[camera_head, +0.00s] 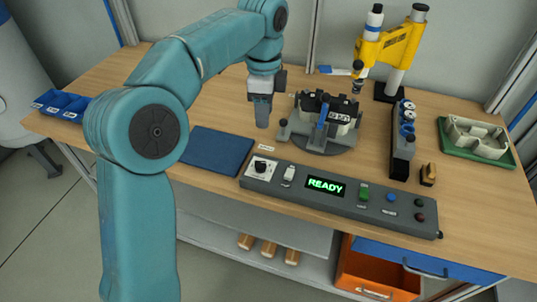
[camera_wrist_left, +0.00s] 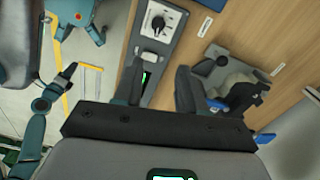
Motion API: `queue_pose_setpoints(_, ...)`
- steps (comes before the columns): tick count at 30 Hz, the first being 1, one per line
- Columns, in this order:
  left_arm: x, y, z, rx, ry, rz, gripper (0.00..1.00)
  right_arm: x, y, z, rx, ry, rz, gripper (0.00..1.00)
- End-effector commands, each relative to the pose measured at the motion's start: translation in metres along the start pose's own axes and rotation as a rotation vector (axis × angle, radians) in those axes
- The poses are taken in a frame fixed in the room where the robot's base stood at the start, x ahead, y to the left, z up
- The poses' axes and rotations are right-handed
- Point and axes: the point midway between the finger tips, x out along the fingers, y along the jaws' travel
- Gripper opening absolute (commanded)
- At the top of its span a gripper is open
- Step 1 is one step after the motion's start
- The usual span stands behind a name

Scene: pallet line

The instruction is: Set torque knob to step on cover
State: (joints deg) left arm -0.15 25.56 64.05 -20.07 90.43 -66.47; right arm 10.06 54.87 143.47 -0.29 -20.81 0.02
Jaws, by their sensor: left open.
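The torque knob (camera_head: 261,167) is a dark round knob on a white square dial plate at the left end of the grey control panel (camera_head: 315,199). In the left wrist view the knob (camera_wrist_left: 158,21) shows near the top, beyond the fingertips. My left gripper (camera_head: 262,122) points down, open and empty, behind the knob and left of the fixture. In the left wrist view its two dark fingers (camera_wrist_left: 157,82) stand apart. The dial markings are too small to read. My right gripper is not in view.
A round fixture (camera_head: 318,139) with a dark assembly and blue handle stands right of the gripper. The panel carries a white switch (camera_head: 289,173), a display reading READY (camera_head: 325,187) and several buttons. A blue mat (camera_head: 216,149) lies left. A yellow tool stand (camera_head: 388,45) stands behind.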

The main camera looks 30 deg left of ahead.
Motion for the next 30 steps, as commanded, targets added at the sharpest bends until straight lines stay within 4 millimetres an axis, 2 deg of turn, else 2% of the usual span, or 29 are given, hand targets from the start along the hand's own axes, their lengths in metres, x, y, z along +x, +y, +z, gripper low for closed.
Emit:
queue_pose_setpoints(5, 0.028, 0.005, 0.002, -0.001, -0.001, 0.003, 0.4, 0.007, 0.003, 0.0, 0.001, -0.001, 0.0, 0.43)
queue_pose_setpoints(18, 0.128, 0.006, 0.001, 0.001, -0.002, 0.004, 0.4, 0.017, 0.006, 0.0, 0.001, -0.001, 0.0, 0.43)
queue_pose_setpoints(24, 0.154, 0.004, 0.0, -0.001, 0.0, 0.002, 0.4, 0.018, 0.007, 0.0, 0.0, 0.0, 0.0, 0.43)
queue_pose_setpoints(30, 0.161, 0.002, -0.001, -0.001, 0.001, 0.0, 0.4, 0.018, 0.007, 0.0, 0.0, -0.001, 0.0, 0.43)
